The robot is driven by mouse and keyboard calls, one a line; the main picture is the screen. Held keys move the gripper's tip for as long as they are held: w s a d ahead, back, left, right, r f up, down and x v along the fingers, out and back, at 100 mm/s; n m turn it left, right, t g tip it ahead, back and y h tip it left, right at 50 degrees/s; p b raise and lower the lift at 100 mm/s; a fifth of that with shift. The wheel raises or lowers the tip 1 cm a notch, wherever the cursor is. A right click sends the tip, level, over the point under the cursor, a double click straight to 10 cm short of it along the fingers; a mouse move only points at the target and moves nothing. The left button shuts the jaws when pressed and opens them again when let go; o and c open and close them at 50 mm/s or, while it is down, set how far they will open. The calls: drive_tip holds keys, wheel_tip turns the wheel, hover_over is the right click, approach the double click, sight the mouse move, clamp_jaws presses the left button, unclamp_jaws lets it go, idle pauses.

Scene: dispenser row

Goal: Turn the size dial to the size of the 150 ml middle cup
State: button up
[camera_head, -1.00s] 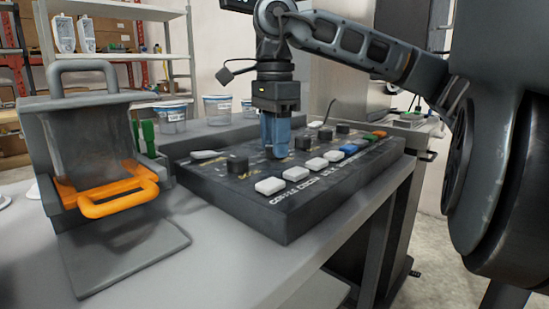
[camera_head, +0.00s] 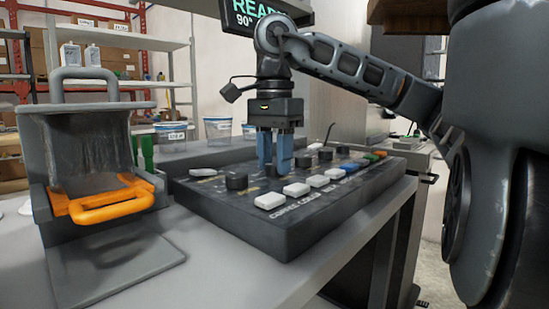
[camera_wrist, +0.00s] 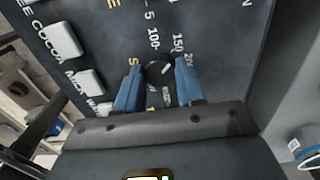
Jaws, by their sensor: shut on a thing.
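The size dial (camera_wrist: 158,67) is a small dark round knob on the black control panel (camera_head: 300,222). In the wrist view it sits between the two blue fingers of my gripper (camera_wrist: 158,85), with printed size marks around it, including 100 and 150. A pale mark shows on the knob; its exact setting is hard to read. In the head view my gripper (camera_head: 274,152) points straight down at the panel, and its fingers mostly hide the dial. My gripper is shut on the dial. Clear cups with blue rims stand behind the panel, one in the middle (camera_head: 217,131).
A grey dispenser (camera_head: 90,130) with an orange handle (camera_head: 115,201) stands left of the panel. White buttons (camera_head: 270,201) and coloured buttons line the panel's front. Another black knob (camera_head: 237,181) is left of my gripper. A screen (camera_head: 252,16) hangs above.

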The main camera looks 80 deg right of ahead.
sight(274, 164)
drive_tip(key=o, duration=1)
drive_tip(key=shift+o, duration=0.2)
drive_tip(key=shift+r+p, duration=0.9)
drive_tip(key=shift+r, duration=3)
